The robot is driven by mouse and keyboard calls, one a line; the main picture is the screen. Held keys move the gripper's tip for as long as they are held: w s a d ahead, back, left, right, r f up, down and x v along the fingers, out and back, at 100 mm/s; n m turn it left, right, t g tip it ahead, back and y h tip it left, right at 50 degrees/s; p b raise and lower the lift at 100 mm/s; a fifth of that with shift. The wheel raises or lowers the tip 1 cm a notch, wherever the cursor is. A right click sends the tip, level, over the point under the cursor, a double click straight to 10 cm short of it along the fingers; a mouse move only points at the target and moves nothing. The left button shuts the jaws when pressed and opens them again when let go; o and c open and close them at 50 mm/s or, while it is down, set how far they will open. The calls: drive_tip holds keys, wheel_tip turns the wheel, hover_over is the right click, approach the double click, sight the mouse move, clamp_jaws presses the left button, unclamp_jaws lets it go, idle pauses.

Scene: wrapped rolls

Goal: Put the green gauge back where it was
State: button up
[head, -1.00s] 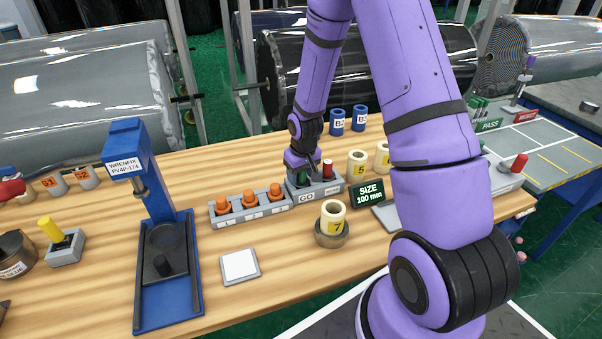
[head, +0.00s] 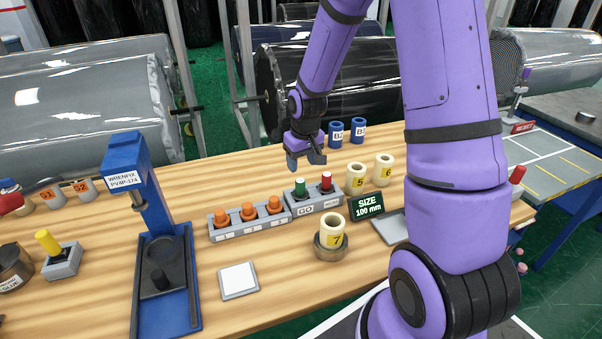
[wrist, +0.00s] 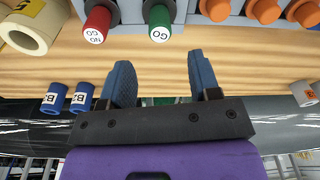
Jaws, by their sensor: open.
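The green gauge (head: 300,188) stands upright in the left slot of a grey holder (head: 315,204), above the GO label. In the wrist view the green gauge (wrist: 160,22) shows its GO cap at the top. The red gauge (head: 326,181) stands beside it in the same holder, and its NO GO cap (wrist: 96,24) shows in the wrist view. My gripper (head: 305,160) is open and empty, raised above and behind the holder, apart from both gauges. Its two blue fingers (wrist: 160,85) show nothing between them.
Left of the holder is a grey block with orange plugs (head: 248,214). Cream roll 7 (head: 332,230) sits in a round dish in front; cream rolls 5 and 6 (head: 384,167) stand right. Blue rolls (head: 336,133) stand behind. The SIZE sign (head: 367,206) is close to the holder.

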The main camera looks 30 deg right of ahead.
drive_tip(key=s+a+r+t, duration=0.1)
drive_tip(key=s+a+r, duration=0.1)
drive_tip(key=s+r, duration=0.35)
drive_tip(key=s+a+r, duration=0.1)
drive_tip(key=s+r, duration=0.1)
drive_tip(key=r, duration=0.6)
drive_tip(key=s+a+r+t, duration=0.1)
drive_tip(key=s+a+r, duration=0.15)
drive_tip(key=r, duration=0.35)
drive_tip(key=s+a+r+t, duration=0.1)
drive_tip(key=s+r, duration=0.3)
drive_tip(key=s, duration=0.4)
drive_tip(key=s+a+r, duration=0.1)
drive_tip(key=s+r, duration=0.3)
drive_tip(key=s, duration=0.4)
drive_tip(key=shift+s+t, duration=0.3)
drive_tip(key=shift+t, duration=0.1)
